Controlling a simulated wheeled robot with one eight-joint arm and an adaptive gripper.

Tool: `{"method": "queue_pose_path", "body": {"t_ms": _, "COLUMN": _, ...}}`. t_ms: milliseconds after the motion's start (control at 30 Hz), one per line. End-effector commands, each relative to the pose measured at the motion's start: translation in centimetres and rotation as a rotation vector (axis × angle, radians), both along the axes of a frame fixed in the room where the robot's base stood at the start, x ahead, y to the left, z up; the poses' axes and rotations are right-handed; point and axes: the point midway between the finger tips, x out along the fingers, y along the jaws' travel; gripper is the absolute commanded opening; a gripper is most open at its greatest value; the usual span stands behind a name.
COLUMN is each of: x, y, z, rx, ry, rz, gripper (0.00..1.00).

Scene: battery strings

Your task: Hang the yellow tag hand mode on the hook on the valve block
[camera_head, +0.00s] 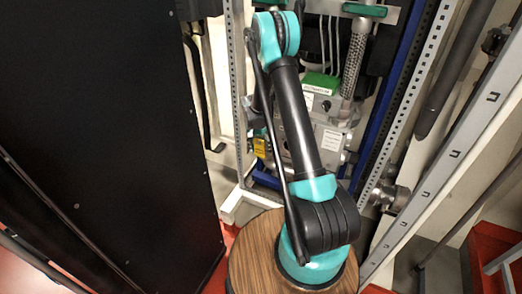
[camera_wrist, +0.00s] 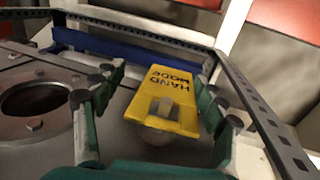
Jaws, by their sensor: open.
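The yellow tag (camera_wrist: 165,88), printed HAND MODE, lies between the spread fingers of my gripper (camera_wrist: 158,95) in the wrist view. The fingers stand apart on both sides of it, with gaps visible. A pale peg-like shape (camera_wrist: 163,106) shows at the tag's opening; I cannot tell whether it is the hook or how the tag rests on it. The grey valve block (camera_wrist: 40,140) with a round opening is beside the tag. In the head view, the tag (camera_head: 260,147) shows at the left of the valve block (camera_head: 331,139), and my arm hides much of this area.
A perforated metal rail (camera_wrist: 260,105) runs close on the right of my gripper, and a blue bar (camera_wrist: 130,50) lies behind. In the head view, a large black panel (camera_head: 100,120) stands at left and a perforated upright (camera_head: 405,110) at right.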

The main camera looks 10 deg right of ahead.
Motion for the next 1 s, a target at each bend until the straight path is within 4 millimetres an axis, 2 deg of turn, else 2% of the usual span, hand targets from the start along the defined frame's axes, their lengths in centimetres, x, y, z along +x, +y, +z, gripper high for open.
{"method": "queue_pose_path", "body": {"t_ms": 33, "x": 1.0, "y": -0.8, "z": -0.1, "rx": -0.005, "ry": -0.012, "rz": -0.006, "gripper": 0.71}}
{"method": "queue_pose_path", "body": {"t_ms": 233, "x": 1.0, "y": -0.5, "z": 1.2, "rx": -0.005, "ry": -0.013, "rz": -0.005, "gripper": 0.71}}
{"method": "queue_pose_path", "body": {"t_ms": 700, "x": 1.4, "y": 1.3, "z": 10.0, "rx": -0.007, "ry": -0.011, "rz": -0.002, "gripper": 0.71}}
{"method": "queue_pose_path", "body": {"t_ms": 833, "x": 1.4, "y": 1.7, "z": 11.4, "rx": -0.006, "ry": -0.009, "rz": -0.002, "gripper": 0.71}}
{"method": "queue_pose_path", "body": {"t_ms": 1000, "x": 1.3, "y": 2.0, "z": 12.1, "rx": -0.003, "ry": -0.006, "rz": 0.0, "gripper": 0.71}}
